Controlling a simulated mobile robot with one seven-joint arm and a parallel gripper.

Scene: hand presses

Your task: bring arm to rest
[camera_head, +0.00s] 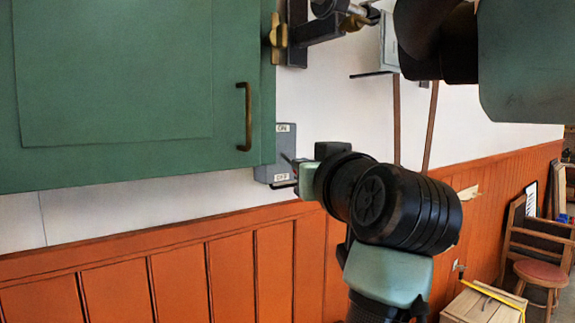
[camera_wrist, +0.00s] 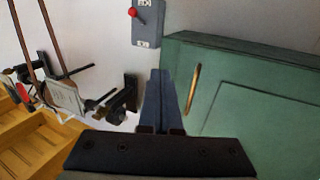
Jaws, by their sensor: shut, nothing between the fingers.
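My gripper (camera_wrist: 158,78) shows in the wrist view as two dark fingers pressed together, with nothing between them. Its fingers point towards the wall, between the green cabinet (camera_wrist: 265,110) and a grey switch box (camera_wrist: 147,25) with a red knob. In the head view my arm reaches up in the middle right, and its dark wrist end covers part of the wall by the switch box (camera_head: 270,150). The fingers are mostly hidden there. I cannot tell the exact gap to the box or cabinet.
The green cabinet (camera_head: 120,90) with a brass handle (camera_head: 246,117) fills the upper left. A metal press fixture (camera_head: 310,30) is on the wall at the top. A wooden crate (camera_head: 480,305) and a stool (camera_head: 545,272) stand at lower right.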

